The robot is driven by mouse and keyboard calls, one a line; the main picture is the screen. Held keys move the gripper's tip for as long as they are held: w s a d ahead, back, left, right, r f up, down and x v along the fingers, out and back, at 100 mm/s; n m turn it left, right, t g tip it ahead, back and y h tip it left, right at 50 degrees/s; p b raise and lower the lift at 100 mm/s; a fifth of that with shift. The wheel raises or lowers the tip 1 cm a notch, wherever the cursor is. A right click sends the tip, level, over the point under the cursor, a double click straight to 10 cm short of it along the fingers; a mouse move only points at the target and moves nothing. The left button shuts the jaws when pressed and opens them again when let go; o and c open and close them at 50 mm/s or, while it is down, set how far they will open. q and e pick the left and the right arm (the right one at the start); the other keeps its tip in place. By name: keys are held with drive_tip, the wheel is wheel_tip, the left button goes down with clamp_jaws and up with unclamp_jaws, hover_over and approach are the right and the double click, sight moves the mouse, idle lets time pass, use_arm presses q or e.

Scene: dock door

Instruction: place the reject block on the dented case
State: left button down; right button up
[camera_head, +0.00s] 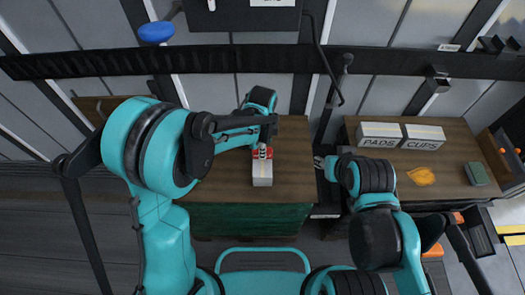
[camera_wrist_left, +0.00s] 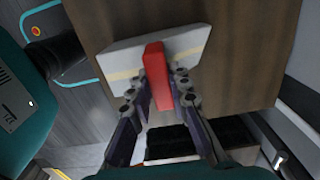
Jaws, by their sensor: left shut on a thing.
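The white case (camera_head: 262,175) sits on the brown wooden table in the middle of the head view. In the left wrist view the case (camera_wrist_left: 118,62) has a tan stripe; I cannot make out a dent. My left gripper (camera_head: 263,153) is shut on the red reject block, which shows between its fingers in the left wrist view (camera_wrist_left: 157,78). The block overlaps the case in that view; I cannot tell whether they touch. My right gripper (camera_head: 322,163) is by the table's right edge, partly hidden by its arm, and its fingers are too small to read.
A second table at the right bears two white boxes marked PADS (camera_head: 379,135) and CUPS (camera_head: 423,137), an orange-yellow item (camera_head: 421,176) and a green item (camera_head: 477,174). A dark bar (camera_head: 120,63) crosses behind the tables. The middle table (camera_head: 297,180) is bare around the case.

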use_arm(q)
drive_tip(key=shift+r, duration=0.1)
drive_tip(key=c, duration=1.4)
unclamp_jaws()
wheel_tip(320, 180, up, 12)
drive_tip(key=p, duration=0.4)
drive_tip(key=s+a+r+n+t, duration=0.2)
drive_tip(key=s+a+n, duration=0.2)
drive_tip(key=a+n, duration=0.2)
drive_tip(key=s+a+r+n+t, duration=0.2)
drive_tip(key=s+a+r+n, duration=0.1)
drive_tip(key=a+n, duration=0.3)
drive_tip(key=s+a+r+n+t, duration=0.2)
drive_tip(key=s+a+n+t, duration=0.1)
drive_tip(key=s+a+n, duration=0.2)
drive_tip(key=shift+s+a+r+n, duration=0.4)
drive_tip(key=shift+s+n, duration=0.1)
drive_tip(key=shift+s, duration=0.1)
